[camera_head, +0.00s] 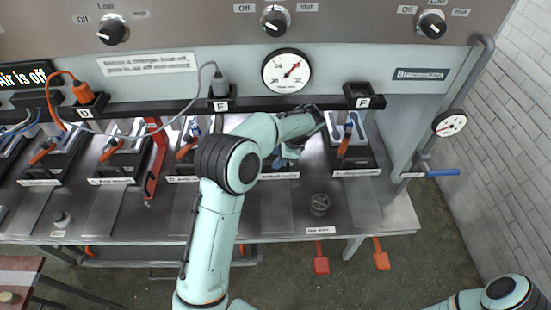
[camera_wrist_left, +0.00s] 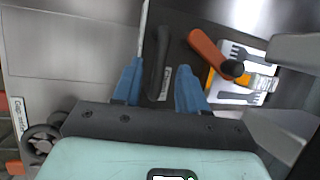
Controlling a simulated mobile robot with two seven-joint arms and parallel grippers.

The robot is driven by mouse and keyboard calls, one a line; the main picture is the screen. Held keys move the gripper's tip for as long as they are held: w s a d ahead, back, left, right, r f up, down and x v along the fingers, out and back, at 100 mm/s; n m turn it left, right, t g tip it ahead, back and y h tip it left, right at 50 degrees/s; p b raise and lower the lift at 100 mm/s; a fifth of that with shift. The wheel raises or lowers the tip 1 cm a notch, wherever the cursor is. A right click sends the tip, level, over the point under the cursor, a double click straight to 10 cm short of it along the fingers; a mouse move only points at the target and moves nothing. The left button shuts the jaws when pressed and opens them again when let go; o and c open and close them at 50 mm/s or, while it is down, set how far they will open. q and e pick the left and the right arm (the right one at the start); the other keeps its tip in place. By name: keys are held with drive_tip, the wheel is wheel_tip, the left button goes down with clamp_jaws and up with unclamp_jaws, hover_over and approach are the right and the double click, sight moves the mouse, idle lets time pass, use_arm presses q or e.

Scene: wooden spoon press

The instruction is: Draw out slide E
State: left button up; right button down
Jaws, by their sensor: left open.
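My left gripper (camera_head: 285,158) hangs over the press bench at the station between the E sign (camera_head: 220,106) and the F sign (camera_head: 362,103), and my left arm hides much of that station. In the left wrist view my left gripper (camera_wrist_left: 160,90) shows its two blue fingers open and apart. A black bar-like handle (camera_wrist_left: 157,62) lies between them in the picture; I cannot tell whether either finger touches it. An orange lever (camera_wrist_left: 208,50) with a black knob is right of the fingers. I cannot read which slide the black handle belongs to. My right gripper is not visible.
Neighbouring stations have orange levers, such as one under F (camera_head: 345,140). A dark round knob (camera_head: 319,204) stands on the bench front. A gauge (camera_head: 287,71) is above. A blue-handled lever (camera_head: 440,173) juts out at the right end. Two red pedals (camera_head: 321,264) are on the floor.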

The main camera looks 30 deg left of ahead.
use_arm(q)
drive_tip(key=shift+x, duration=1.05)
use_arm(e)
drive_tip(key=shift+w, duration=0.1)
